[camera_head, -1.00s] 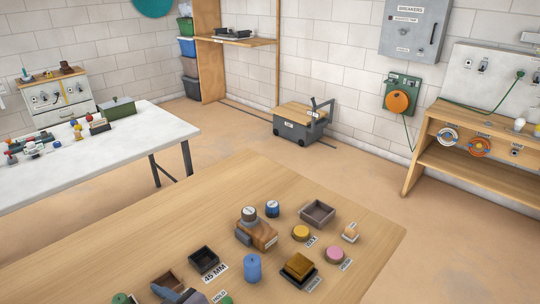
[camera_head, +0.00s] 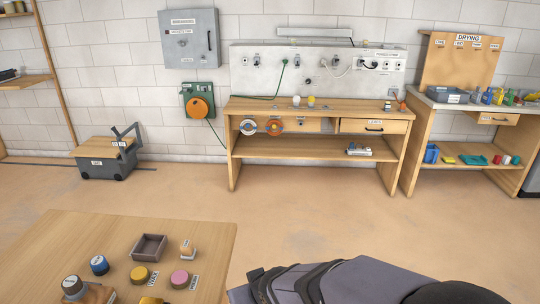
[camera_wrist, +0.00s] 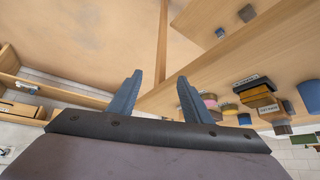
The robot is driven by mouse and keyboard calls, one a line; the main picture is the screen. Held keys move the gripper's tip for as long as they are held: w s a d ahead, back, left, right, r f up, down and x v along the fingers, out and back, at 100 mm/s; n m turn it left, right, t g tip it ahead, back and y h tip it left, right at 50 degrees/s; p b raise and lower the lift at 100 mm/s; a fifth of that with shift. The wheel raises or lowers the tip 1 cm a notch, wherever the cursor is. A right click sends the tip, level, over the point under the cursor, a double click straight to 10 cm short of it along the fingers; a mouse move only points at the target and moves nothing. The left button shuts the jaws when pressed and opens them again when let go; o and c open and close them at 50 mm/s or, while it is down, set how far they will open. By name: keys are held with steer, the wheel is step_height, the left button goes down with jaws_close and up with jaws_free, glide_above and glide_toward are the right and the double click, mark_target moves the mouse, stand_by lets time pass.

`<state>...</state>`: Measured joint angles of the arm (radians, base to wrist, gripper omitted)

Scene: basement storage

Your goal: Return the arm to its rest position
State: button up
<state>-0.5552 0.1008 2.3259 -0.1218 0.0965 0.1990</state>
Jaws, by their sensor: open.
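My gripper (camera_wrist: 158,94) shows in the wrist view, its two blue-grey fingers apart with nothing between them. The wooden table with several small objects (camera_wrist: 215,58) appears beyond and to the right of the fingers, tilted in that view. In the head view, a dark grey part of my arm (camera_head: 335,281) reaches in along the bottom edge, right of the wooden table (camera_head: 95,232). I cannot make out the fingertips there.
The table holds a grey-brown tray (camera_head: 149,247), a yellow disc (camera_head: 140,276), a pink disc (camera_head: 180,279) and a blue-topped jar (camera_head: 99,265). A workbench (camera_head: 316,146) stands at the wall, with a drying bench (camera_head: 467,113) to its right. Open floor (camera_head: 300,225) lies between.

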steer(key=s+d+f+m+g+h, duration=0.1)
steer(key=d+m+h, duration=0.15)
steer(key=d, duration=0.85)
steer(key=s+d+f+m+g+h+b, duration=0.1)
steer(key=s+d+f+m+g+b, duration=0.3)
steer(key=s+d, duration=0.9)
step_height(320, 180, up, 14)
steer(key=s+a+n+g+p, duration=0.1)
steer(key=p, duration=1.6)
steer(key=shift+a, duration=0.15)
steer(key=shift+s, duration=0.1)
